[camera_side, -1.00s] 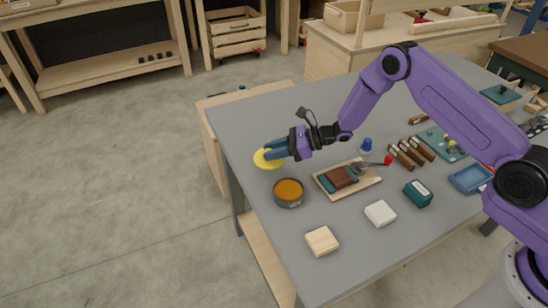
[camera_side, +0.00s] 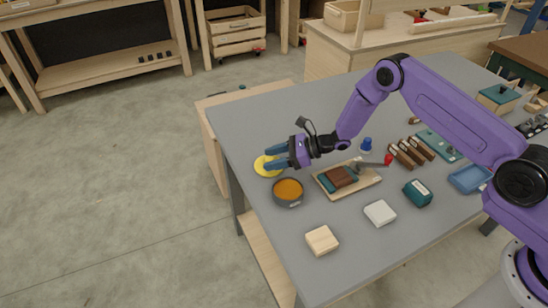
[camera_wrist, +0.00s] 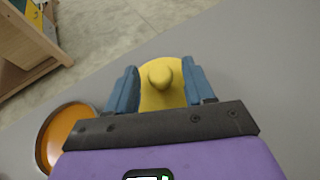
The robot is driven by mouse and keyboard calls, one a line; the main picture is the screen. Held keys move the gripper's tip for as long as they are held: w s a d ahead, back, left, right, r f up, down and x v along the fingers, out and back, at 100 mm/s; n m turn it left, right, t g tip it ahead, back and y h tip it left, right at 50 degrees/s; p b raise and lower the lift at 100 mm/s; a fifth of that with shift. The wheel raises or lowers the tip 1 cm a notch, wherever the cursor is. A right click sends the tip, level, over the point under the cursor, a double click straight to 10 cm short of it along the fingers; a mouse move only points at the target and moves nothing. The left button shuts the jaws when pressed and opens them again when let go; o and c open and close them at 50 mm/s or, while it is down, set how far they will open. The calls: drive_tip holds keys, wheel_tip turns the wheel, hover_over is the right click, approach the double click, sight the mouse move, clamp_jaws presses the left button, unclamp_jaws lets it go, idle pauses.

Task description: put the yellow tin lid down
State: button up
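The yellow tin lid (camera_side: 260,167) lies flat, apparently on the grey table near its left edge, behind the round tin. The wrist view shows the lid (camera_wrist: 164,100) with its round knob upright. My gripper (camera_side: 267,159) is at the lid, its two blue fingers spread. In the wrist view my gripper (camera_wrist: 160,68) has one finger on each side of the knob, with a visible gap on both sides. The fingers hide parts of the lid's edges. The dark tin with orange inside (camera_side: 288,187) stands open just in front of the lid; it also shows in the wrist view (camera_wrist: 72,128).
A board with a dark brown and green block (camera_side: 341,179) lies right of the tin. A wooden block (camera_side: 322,240), a white block (camera_side: 380,212) and a dark green box (camera_side: 417,193) stand nearer the front. The table's left edge is close to the lid.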

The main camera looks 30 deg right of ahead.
drive_tip(key=shift+r, duration=0.2)
drive_tip(key=v, duration=1.2)
drive_tip(key=s+a+r+n+g+h, duration=0.1)
drive_tip(key=s+a+r+n+g, duration=0.1)
drive_tip(key=s+r+n+g, duration=0.35)
drive_tip(key=s+a+r+n+g+h, duration=0.1)
drive_tip(key=s+a+r+n+g, duration=0.15)
drive_tip(key=s+n, duration=0.5)
drive_tip(key=s+a+r+n+g+h, duration=0.1)
drive_tip(key=s+a+r+n+g, duration=0.25)
drive_tip(key=s, duration=0.55)
drive_tip(key=s+d+r+n+t+h, duration=0.2)
drive_tip(key=s+d+r+n+h, duration=0.1)
drive_tip(key=s+d+n, duration=0.5)
drive_tip(key=s+d+r+n+t+h, duration=0.3)
drive_tip(key=s+d+r+n+h, duration=0.1)
drive_tip(key=s+d+n, duration=0.5)
drive_tip(key=shift+n+h, duration=0.9)
drive_tip(key=shift+n, duration=0.35)
